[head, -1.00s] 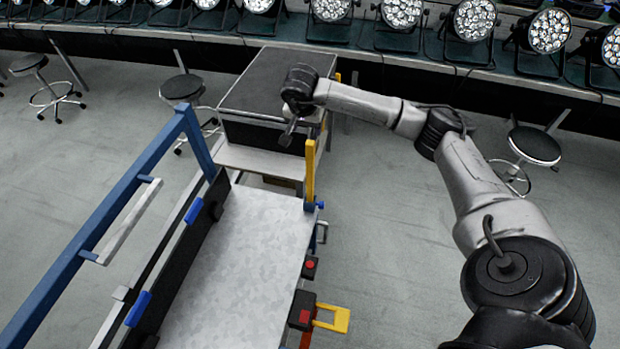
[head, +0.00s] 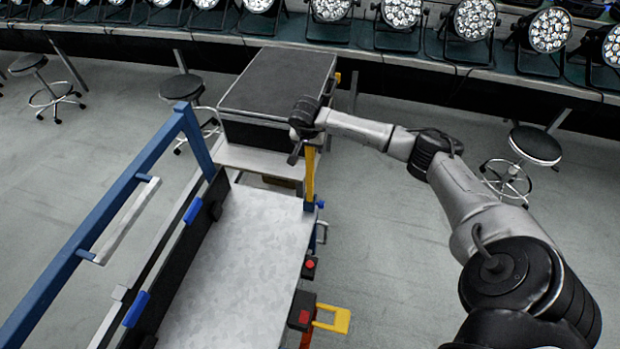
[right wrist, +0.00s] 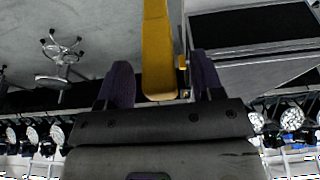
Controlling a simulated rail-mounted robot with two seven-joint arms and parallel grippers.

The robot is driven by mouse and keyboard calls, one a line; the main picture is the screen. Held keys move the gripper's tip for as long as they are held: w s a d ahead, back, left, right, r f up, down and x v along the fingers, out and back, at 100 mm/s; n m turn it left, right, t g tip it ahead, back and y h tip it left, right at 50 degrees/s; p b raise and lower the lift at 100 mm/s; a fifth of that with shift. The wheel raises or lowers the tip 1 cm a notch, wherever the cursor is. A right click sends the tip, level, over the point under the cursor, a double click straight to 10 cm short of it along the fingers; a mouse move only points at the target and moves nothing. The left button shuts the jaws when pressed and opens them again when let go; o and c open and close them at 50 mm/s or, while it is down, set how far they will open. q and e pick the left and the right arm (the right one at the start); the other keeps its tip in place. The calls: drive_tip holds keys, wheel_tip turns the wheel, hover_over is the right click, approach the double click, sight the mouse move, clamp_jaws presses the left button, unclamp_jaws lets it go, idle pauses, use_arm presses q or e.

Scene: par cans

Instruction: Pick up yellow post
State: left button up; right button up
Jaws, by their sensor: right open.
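The yellow post (head: 310,178) stands upright at the far right corner of the metal-topped bench. My right gripper (head: 294,158) is at the upper part of the post in the head view, and my arm covers the post's top. In the right wrist view the post (right wrist: 157,50) lies between the two spread dark fingers of the right gripper (right wrist: 158,88), with a gap on each side. The gripper is open and not closed on it. My left gripper is in neither view.
The bench's grey metal top (head: 235,265) runs toward me, with a blue frame (head: 100,225) along its left. A dark-topped box (head: 278,82) stands behind the post. A yellow handle (head: 335,320) juts out at the near right. Stools and a row of par cans (head: 400,12) are farther back.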

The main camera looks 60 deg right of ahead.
drive_tip(key=shift+x, duration=0.9)
drive_tip(key=shift+c, duration=0.3)
drive_tip(key=c, duration=0.9)
